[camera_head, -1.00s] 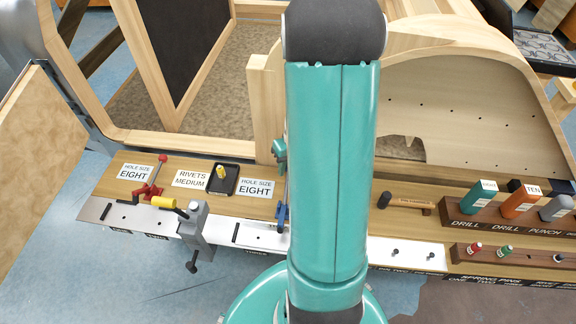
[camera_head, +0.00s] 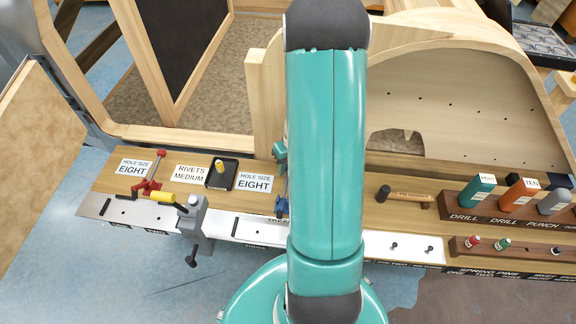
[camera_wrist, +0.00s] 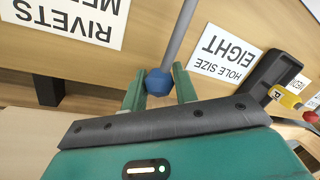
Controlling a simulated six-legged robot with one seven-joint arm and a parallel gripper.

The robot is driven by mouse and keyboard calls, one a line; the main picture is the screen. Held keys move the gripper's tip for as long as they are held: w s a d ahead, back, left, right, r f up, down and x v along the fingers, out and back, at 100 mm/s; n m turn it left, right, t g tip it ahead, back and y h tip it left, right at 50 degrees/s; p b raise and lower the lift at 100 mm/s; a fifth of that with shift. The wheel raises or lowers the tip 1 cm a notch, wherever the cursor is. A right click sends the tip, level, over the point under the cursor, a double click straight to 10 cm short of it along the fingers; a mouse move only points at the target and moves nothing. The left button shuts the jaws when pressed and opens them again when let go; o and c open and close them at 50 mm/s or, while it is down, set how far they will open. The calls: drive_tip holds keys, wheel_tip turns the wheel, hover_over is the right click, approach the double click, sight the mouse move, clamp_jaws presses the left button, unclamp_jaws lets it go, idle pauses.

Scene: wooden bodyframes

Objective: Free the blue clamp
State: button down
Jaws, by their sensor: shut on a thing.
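The blue clamp (camera_head: 281,206) is on the bench's front edge in the head view, mostly hidden behind my arm. In the wrist view its rounded blue knob (camera_wrist: 159,82) sits at the end of a grey rod that runs up out of the picture. My gripper (camera_wrist: 160,86) has its two teal fingers on either side of this knob and is shut on it. The clamp's base and jaw are hidden, so I cannot tell whether it is locked.
A black tray (camera_head: 222,174) holds a yellow piece. A hammer (camera_head: 405,195) and a bottle rack (camera_head: 462,216) are to the right. A wooden frame rises behind the bench.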

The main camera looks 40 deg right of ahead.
drive_tip(key=shift+s+d, duration=0.15)
drive_tip(key=c, duration=1.1)
unclamp_jaws()
drive_tip(key=shift+r, duration=0.3)
wheel_tip(320, 180, up, 2)
drive_tip(key=shift+r, duration=0.2)
drive_tip(key=s+a+r, duration=0.2)
drive_tip(key=s+r, duration=0.1)
drive_tip(key=s+a+r, duration=0.3)
drive_tip(key=s, duration=0.1)
drive_tip(key=s+a+r, duration=0.3)
drive_tip(key=s+r, duration=0.1)
drive_tip(key=shift+s+a, duration=0.1)
drive_tip(key=shift+a, duration=0.1)
